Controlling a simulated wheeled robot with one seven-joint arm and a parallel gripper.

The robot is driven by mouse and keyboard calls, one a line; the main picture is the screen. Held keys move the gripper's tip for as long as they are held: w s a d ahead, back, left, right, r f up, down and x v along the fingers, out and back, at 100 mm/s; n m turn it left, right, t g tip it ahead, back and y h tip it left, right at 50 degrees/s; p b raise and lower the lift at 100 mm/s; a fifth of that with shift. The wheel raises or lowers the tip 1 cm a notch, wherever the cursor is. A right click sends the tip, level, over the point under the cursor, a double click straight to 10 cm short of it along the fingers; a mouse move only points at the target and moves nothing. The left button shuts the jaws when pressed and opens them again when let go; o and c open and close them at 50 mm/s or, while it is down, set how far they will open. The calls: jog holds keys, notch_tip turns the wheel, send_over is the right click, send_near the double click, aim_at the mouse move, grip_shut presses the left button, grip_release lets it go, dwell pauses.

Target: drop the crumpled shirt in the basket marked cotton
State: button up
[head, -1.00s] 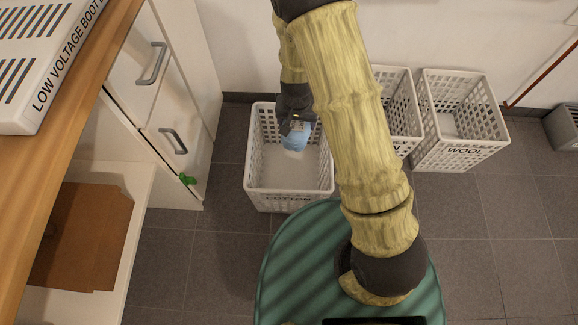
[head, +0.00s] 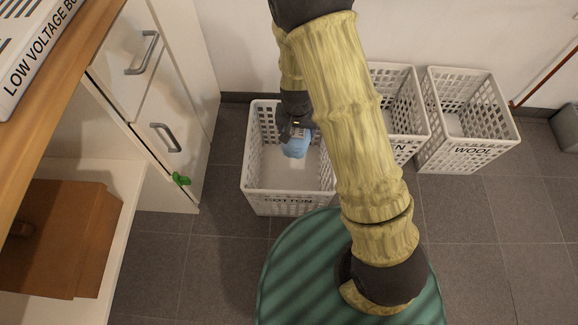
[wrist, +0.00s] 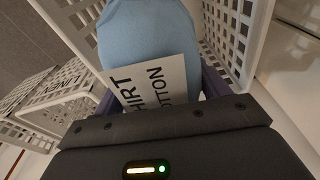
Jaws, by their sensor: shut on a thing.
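The crumpled shirt is a light blue bundle (head: 296,147) with a white label; in the wrist view the shirt (wrist: 150,35) shows the label words "SHIRT" and "COTTON", partly covered. My gripper (head: 294,133) is shut on it, and its fingers are mostly hidden by the shirt in the wrist view. In the head view the shirt hangs over the opening of the white basket marked COTTON (head: 290,203), near its back right part. How deep it hangs is hard to tell. The basket looks otherwise empty.
A second white basket (head: 424,130), its label partly hidden by my arm, reads LINEN in the wrist view (wrist: 60,100). The WOOL basket (head: 465,160) stands right of it. A white cabinet (head: 150,80) with a green item (head: 181,179) is at left.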

jog(key=shift+f, duration=0.4)
jog(key=shift+r, duration=0.1)
jog(key=o, duration=1.1)
jog(key=r+p, duration=0.3)
jog(key=r, duration=0.2)
jog(key=s+r+p, duration=0.1)
jog(key=r+p, duration=0.2)
jog(key=r, duration=0.3)
jog(key=s+r+p, duration=0.1)
jog(key=r+p, duration=0.2)
jog(key=r, duration=0.3)
jog(key=shift+s+a, duration=0.15)
jog(key=shift+s, duration=0.1)
jog(key=shift+r, duration=0.1)
